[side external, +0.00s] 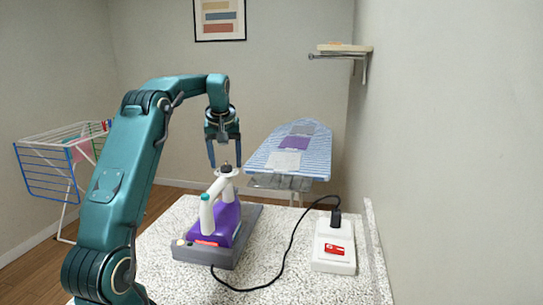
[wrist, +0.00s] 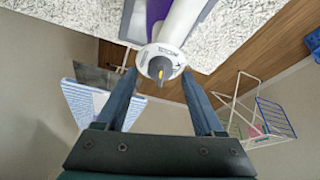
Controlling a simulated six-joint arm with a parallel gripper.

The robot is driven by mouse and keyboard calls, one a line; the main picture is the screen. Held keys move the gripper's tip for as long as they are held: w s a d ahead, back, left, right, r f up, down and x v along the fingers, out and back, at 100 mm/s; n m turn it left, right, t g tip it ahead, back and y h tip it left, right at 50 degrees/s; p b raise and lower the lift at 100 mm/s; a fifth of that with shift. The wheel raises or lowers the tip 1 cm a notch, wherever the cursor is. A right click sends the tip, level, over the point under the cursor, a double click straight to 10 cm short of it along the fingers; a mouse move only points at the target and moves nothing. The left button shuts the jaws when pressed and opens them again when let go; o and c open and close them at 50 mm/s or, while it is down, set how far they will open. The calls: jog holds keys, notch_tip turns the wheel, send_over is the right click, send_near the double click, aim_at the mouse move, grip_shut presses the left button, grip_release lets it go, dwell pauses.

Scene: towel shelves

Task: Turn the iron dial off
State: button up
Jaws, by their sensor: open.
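The iron (side external: 223,220) is purple and white and rests on a grey base (side external: 208,256) on the speckled table. Its dark dial (side external: 226,169) sits on top at the far end of the white handle. In the wrist view the dial (wrist: 159,69) shows a dark knob with a small yellow mark on a white ring. My gripper (side external: 225,165) points down over the dial with its fingers apart. In the wrist view the gripper (wrist: 160,83) has one finger on each side of the dial, with gaps between; I cannot tell whether either finger touches it.
A black cord (side external: 283,265) runs across the table to a white power box (side external: 333,247) with a red switch. An ironing board (side external: 290,150) with folded cloths stands behind. A drying rack (side external: 62,165) is at the left. A wall shelf (side external: 345,48) is at the upper right.

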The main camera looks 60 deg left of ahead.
grip_shut()
jog(key=m+t+h, duration=0.1)
jog(key=m, duration=0.2)
jog(key=shift+s+m, duration=0.1)
jog(key=shift+m, duration=0.2)
jog(key=m+t+h, duration=0.1)
jog(key=m, duration=0.2)
jog(key=shift+a+m, duration=0.15)
jog(key=shift+m, duration=0.15)
jog(key=m+h, duration=0.1)
jog(key=m, duration=0.1)
jog(key=m+h, duration=0.1)
jog(key=m, duration=0.2)
jog(key=shift+a, duration=0.1)
jog(key=shift+s+m+h, duration=0.1)
jog(key=shift+m+h, duration=0.2)
jog(key=shift+m, duration=0.7)
